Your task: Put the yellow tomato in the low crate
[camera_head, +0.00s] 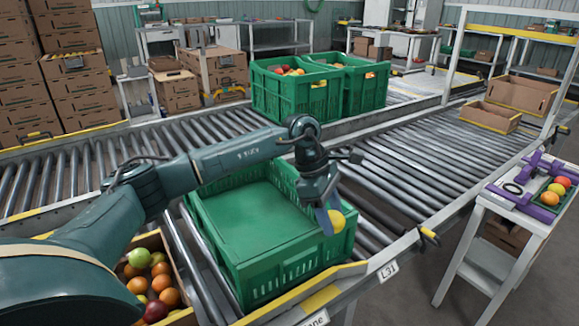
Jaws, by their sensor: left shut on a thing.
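The yellow tomato (337,221) is held in my left gripper (328,218), which is shut on it. The gripper points down over the right side of a green crate (274,277) on the near rollers. The tomato shows in front of the crate's right part; how far it is above the crate floor I cannot tell. The crate's visible inside is bare green, and my left arm hides part of its far side. My right gripper is not in view.
Two green crates (284,98) with produce stand on the rollers behind. Open cardboard trays (490,116) lie at the right. A white stand (500,207) holds a purple fixture with fruit.

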